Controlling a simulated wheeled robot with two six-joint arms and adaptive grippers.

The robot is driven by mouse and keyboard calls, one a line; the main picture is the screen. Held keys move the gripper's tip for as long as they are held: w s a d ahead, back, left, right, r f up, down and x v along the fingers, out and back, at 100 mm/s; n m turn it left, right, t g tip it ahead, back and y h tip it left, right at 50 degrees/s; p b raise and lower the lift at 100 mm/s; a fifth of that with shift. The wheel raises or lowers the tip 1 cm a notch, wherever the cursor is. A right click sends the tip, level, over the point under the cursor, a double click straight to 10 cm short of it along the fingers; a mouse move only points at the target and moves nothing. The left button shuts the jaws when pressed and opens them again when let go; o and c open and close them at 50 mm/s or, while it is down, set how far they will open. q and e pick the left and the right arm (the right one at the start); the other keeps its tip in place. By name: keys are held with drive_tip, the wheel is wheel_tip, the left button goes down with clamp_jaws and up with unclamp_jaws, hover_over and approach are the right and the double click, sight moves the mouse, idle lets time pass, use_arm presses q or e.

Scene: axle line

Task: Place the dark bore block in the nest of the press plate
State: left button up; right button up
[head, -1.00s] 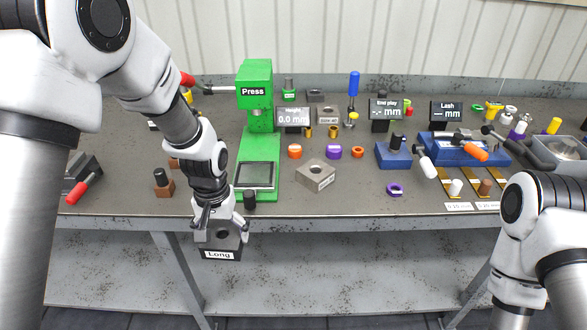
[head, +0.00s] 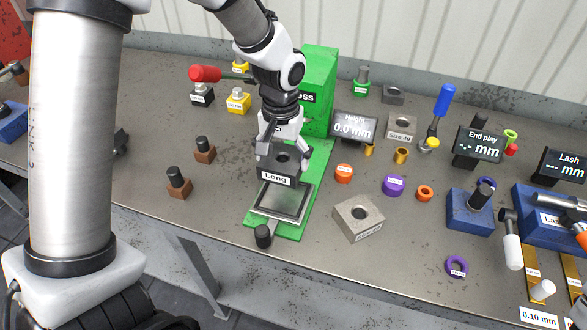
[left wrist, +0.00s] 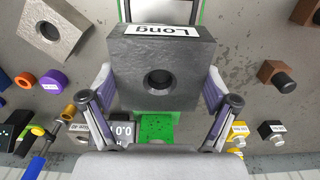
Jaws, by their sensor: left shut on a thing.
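The dark bore block (head: 281,166), labelled "Long", is held in my left gripper (head: 280,148) above the green press plate. In the left wrist view the block (left wrist: 160,75) sits between both fingers of the left gripper (left wrist: 160,95), its round bore facing the camera. The press plate's nest (head: 268,212) is a framed square recess below the block, and its near part is visible. The green press (head: 319,85) stands behind my gripper. The block looks apart from the nest, though the exact gap is hard to tell. My right gripper is not in view.
A grey bore block (head: 359,217) lies to the right of the plate. The height display (head: 354,126) stands behind right. Brown blocks with black pegs (head: 179,184) stand on the left.

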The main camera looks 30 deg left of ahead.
sight(281, 147)
use_arm(q)
wheel_tip(281, 147, down, 8)
drive_tip(key=shift+s+r+p, duration=0.1)
drive_tip(key=shift+p, duration=0.4)
drive_tip(key=shift+f, duration=0.45)
drive_tip(key=shift+f, duration=0.1)
drive_tip(key=o, duration=1.6)
drive_tip(key=shift+s, duration=0.1)
wheel_tip(281, 147, up, 12)
drive_tip(key=shift+r+b, duration=0.15)
drive_tip(key=shift+b, duration=0.65)
